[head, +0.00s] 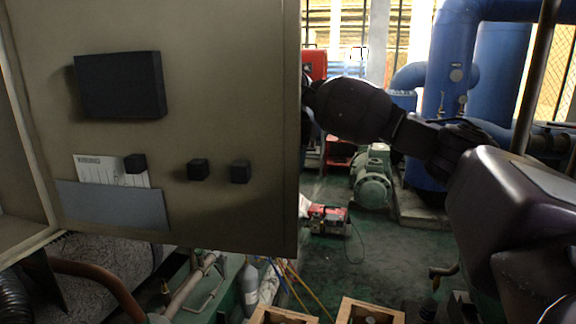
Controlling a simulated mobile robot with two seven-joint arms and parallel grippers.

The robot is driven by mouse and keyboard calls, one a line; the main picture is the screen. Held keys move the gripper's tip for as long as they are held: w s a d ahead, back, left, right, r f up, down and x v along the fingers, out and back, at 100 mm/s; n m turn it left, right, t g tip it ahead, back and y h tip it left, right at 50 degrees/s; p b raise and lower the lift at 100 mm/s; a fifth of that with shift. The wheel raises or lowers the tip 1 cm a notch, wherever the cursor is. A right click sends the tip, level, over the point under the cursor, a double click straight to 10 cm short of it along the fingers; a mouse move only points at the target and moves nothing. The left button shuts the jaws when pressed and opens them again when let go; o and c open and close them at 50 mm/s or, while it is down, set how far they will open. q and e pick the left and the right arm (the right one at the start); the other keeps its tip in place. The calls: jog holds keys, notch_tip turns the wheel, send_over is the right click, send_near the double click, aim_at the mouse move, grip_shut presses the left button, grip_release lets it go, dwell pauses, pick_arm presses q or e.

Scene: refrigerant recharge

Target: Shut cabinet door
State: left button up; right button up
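The cabinet door (225,95) stands open and fills the left half of the head view. It carries a large black box, several small black blocks, and a grey pocket (110,205) holding a paper marked as a warning. Part of the cabinet (22,240) shows at the far left edge. My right arm comes in from the right, and my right gripper (307,97) is at the door's right edge, mostly hidden behind it. I cannot tell whether its fingers touch the door or how wide they are. My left gripper is not in view.
Below the door are hoses, pipes and a grey cylinder (249,285). Two wooden crates (370,308) stand at the bottom. A red machine (328,219) and a green pump (373,182) stand on the green floor, with large blue pipes (452,75) behind my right arm.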

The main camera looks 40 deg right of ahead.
jog(key=shift+f, duration=0.2)
grip_shut()
jog(key=shift+s+a, duration=0.1)
